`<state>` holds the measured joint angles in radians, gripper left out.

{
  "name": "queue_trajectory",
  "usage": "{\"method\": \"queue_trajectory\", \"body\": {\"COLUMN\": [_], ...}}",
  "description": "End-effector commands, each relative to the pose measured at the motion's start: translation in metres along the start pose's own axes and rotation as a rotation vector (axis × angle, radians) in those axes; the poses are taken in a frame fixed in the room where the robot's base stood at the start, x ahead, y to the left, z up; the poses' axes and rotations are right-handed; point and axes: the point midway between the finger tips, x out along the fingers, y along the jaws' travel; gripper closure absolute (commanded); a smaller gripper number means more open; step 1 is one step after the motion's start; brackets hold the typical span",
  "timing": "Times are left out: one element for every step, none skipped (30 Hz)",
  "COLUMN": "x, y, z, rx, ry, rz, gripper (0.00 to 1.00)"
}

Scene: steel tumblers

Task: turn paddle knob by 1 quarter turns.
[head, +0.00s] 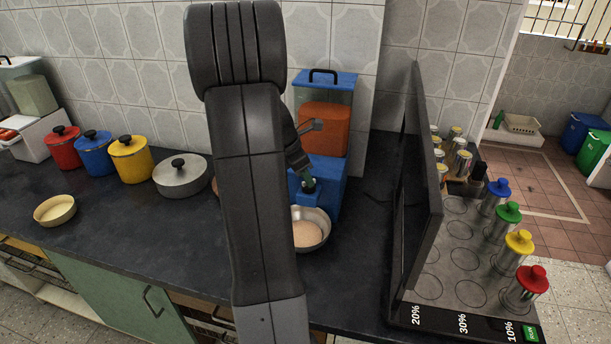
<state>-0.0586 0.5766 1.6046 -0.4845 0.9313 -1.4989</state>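The dispenser (331,172) stands against the tiled wall, with a blue lid, a clear upper part showing orange inside and a blue base. Its paddle knob cannot be made out clearly; the front of the base is partly covered by my arm and gripper. My gripper (307,182) is at the front of the blue base, above a metal bowl (324,231). The bowl holds a pale pinkish heap and sits below the dispenser's front. The fingers are too small and dark to tell whether they are open or shut on the knob.
Red (64,148), blue (97,153) and yellow (131,158) canisters, a grey lidded pot (181,176) and a yellow bowl (55,210) stand left. Some dark counter is clear.

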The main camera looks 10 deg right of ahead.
Motion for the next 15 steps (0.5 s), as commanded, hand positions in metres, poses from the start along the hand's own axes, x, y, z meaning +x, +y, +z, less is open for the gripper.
{"method": "queue_trajectory", "body": {"x": [0.0034, 0.0048, 0.0062, 0.0069, 0.0073, 0.0076, 0.0077, 0.0076, 0.0075, 0.0075, 0.0075, 0.0074, 0.0074, 0.0073, 0.0073], "y": [-0.0004, -0.0004, -0.0004, -0.0003, -0.0002, -0.0002, -0.0002, -0.0001, -0.0001, -0.0002, -0.0002, -0.0002, -0.0002, -0.0002, -0.0002], "z": [0.0002, 0.0001, 0.0000, 0.0000, -0.0001, -0.0001, -0.0001, -0.0001, -0.0001, -0.0001, -0.0001, -0.0001, -0.0001, -0.0001, -0.0001], "rx": [0.000, 0.000, 0.000, 0.000, -0.001, -0.001, -0.001, -0.001, -0.001, -0.001, -0.001, -0.001, -0.001, -0.001, -0.001], "ry": [0.000, 0.000, 0.000, 0.000, 0.000, 0.000, 0.000, 0.000, 0.000, 0.000, 0.000, 0.000, 0.000, 0.000, 0.000], "rz": [-0.002, -0.001, -0.001, -0.001, 0.000, 0.000, 0.000, 0.000, 0.000, 0.000, 0.000, 0.000, 0.000, 0.000, 0.000], "gripper": [0.68, 0.68, 0.68, 0.68, 0.68, 0.68, 0.68, 0.68, 0.68, 0.68, 0.68, 0.72, 0.78, 0.84, 0.92]}}
